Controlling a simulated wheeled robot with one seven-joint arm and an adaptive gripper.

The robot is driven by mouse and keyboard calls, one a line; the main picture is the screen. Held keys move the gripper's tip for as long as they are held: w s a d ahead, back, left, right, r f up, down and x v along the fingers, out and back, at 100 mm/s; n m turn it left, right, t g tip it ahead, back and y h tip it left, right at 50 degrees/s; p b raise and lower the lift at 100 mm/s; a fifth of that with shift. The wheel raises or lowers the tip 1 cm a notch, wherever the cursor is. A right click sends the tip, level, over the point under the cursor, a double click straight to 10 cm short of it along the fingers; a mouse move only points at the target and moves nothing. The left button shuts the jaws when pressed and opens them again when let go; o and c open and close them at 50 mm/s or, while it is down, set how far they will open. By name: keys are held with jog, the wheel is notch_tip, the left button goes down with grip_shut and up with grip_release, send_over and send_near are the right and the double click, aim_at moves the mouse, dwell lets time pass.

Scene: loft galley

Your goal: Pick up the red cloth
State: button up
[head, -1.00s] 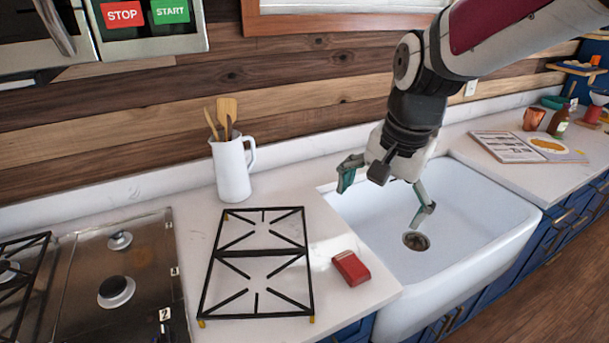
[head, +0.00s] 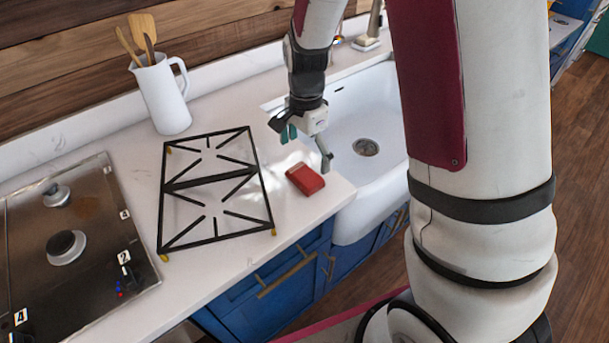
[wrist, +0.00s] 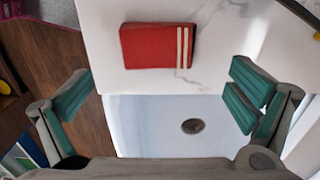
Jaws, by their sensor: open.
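The red cloth (head: 305,179) is a small folded block with pale stripes at one end. It lies on the white counter between the black grate and the sink. In the wrist view the cloth (wrist: 158,46) lies ahead of the fingers, near the counter edge above the sink. My gripper (head: 307,148) is open and empty, above the counter and sink edge beside the cloth. In the wrist view its teal-padded fingers (wrist: 160,100) are spread wider than the cloth, with nothing between them.
A black grate (head: 180,186) lies on the counter left of the cloth. A white pitcher with wooden utensils (head: 162,97) stands behind it. The white sink (head: 345,215) with its drain is right of the cloth. A cooktop (head: 92,215) is at far left.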

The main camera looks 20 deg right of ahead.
aim_at(305, 173)
jog(key=shift+s+a+f+p, duration=0.1)
jog(key=shift+f+p, duration=0.1)
jog(key=shift+f, duration=1.4)
jog(key=shift+s+a+f+p, duration=0.1)
jog(key=shift+f+p, duration=0.1)
jog(key=shift+f, duration=1.4)
jog(key=c, duration=1.2)
jog(key=shift+o, duration=0.2)
jog(key=shift+w+r, duration=0.1)
jog(key=shift+r, duration=0.05)
jog(key=shift+r, duration=0.45)
jog(key=shift+s+r, duration=0.3)
jog(key=shift+r, duration=0.35)
jog(key=shift+s+r, duration=0.25)
jog(key=shift+r, duration=0.35)
jog(key=s+r+p, duration=0.1)
jog(key=s, duration=1.4)
jog(key=shift+r, duration=0.2)
